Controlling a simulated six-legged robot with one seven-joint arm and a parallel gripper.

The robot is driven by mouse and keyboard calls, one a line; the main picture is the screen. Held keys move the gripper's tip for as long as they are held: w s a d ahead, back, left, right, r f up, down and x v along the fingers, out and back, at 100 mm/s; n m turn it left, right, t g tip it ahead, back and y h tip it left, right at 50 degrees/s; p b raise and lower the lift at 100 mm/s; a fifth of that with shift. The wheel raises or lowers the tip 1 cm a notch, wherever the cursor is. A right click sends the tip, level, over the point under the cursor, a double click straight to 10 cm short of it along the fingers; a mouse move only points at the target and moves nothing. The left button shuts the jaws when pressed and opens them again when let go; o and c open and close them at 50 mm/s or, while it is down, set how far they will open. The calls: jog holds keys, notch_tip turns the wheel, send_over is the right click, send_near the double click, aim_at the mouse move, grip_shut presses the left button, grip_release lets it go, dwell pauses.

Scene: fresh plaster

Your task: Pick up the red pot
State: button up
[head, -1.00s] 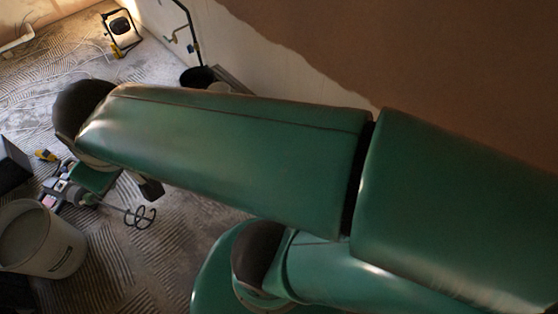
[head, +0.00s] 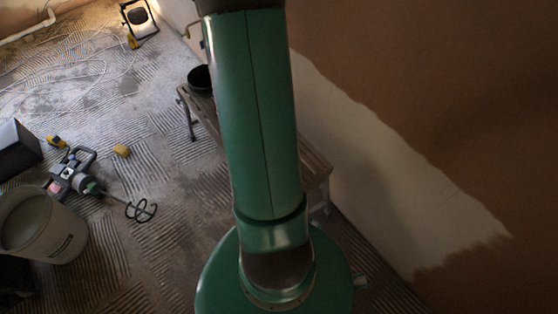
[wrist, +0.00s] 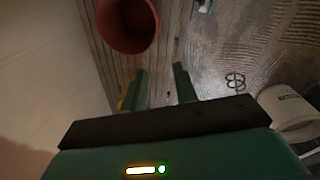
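The red pot (wrist: 127,24) shows at the top of the wrist view, partly cut off by the frame edge. It is round and open at its top and stands on a slatted wooden bench (wrist: 162,60). My gripper (wrist: 162,75) is open and empty, its two green fingers apart. The pot lies past the fingertips and left of the gap between them, not touching. In the head view my arm covers the middle of the bench (head: 315,172), and I see neither the red pot nor the gripper there.
A black tub (head: 199,79) is at the bench's far end. On the ridged floor are a mixer with a whisk (head: 80,178), a pale bucket (head: 68,238), a yellow block (head: 122,151) and a work lamp (head: 139,20). A part-plastered wall (head: 390,190) runs along the right.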

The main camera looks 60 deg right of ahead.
jog(key=shift+y, duration=0.4)
jog(key=s+f, duration=0.1)
jog(key=f, duration=0.5)
jog(key=s+d+f, duration=0.1)
jog(key=s+f, duration=0.1)
jog(key=f, duration=0.5)
jog(key=s+f, duration=0.1)
jog(key=f, duration=0.5)
jog(key=shift+s+d+f, duration=0.25)
jog(key=shift+s+f, duration=0.05)
jog(key=shift+f, duration=0.1)
grip_shut()
